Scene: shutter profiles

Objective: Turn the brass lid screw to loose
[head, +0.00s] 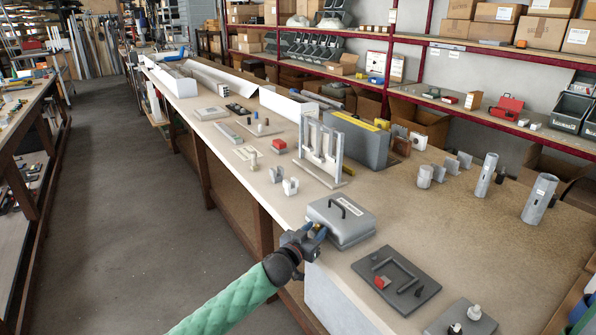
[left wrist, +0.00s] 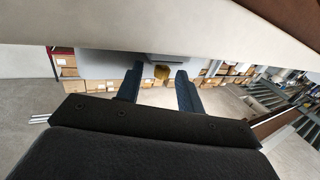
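A grey metal box (head: 341,221) with a black handle on its lid sits at the table's front edge. A small brass screw (head: 311,229) shows at its left side, partly hidden by my gripper. In the left wrist view the brass screw (left wrist: 162,72) lies between the two blue fingertips, with a visible gap on both sides. My left gripper (head: 316,234) reaches in from the front left, close to the box; its fingers also show in the left wrist view (left wrist: 159,82). It is open, holding nothing. My right gripper is not identifiable in these views.
A dark plate (head: 396,277) with a red block lies right of the box. A white upright frame (head: 321,149) and small white blocks (head: 290,186) stand behind it. Grey cylinders (head: 540,198) stand at the right. The aisle floor (head: 115,200) at left is clear.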

